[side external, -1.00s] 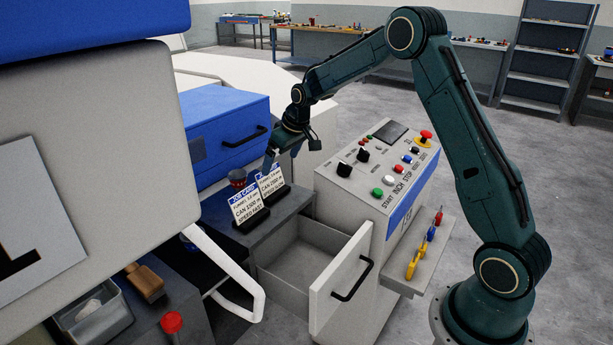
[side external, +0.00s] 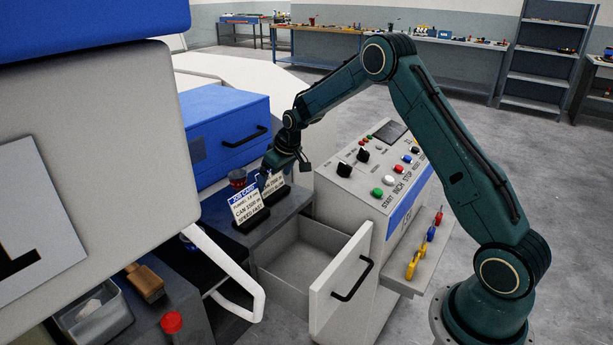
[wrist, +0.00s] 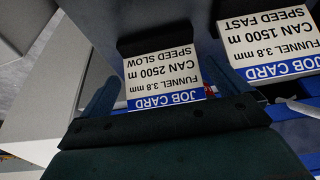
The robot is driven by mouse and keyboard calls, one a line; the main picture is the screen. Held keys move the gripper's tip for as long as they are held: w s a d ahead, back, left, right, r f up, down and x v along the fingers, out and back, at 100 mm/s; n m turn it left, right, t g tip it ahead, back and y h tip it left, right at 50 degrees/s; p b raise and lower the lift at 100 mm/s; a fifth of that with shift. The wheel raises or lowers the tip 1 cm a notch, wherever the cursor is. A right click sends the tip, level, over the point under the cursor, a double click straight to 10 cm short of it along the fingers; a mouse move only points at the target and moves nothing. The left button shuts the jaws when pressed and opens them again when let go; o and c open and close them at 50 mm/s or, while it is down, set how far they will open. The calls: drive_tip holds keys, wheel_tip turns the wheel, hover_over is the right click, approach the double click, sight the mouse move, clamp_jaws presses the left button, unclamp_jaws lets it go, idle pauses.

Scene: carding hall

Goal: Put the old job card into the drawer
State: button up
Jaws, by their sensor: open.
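Two white job cards with blue headers stand in dark holders on a grey ledge. The left card, CAN 1500 m, SPEED FAST (side external: 247,208), also shows at right in the wrist view (wrist: 268,42). The other card, CAN 2500 m, SPEED SLOW (side external: 273,186), is partly covered by my gripper in the side view; the wrist view shows its face (wrist: 163,76). No mark shows which is old. My gripper (side external: 270,172) is open, its fingers on either side of the SPEED SLOW card's upper part. The drawer (side external: 340,285) stands open below, empty where visible.
The control console (side external: 375,175) with knobs and buttons stands right of the cards. A blue box (side external: 225,130) is behind them. A dark red knob (side external: 237,177) sits close behind the cards. A white bar (side external: 225,265) slants left of the drawer.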

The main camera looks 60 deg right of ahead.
sight(272, 184)
drive_tip(key=shift+x, duration=1.95)
drive_tip(key=c, duration=0.8)
wheel_tip(272, 184, up, 20)
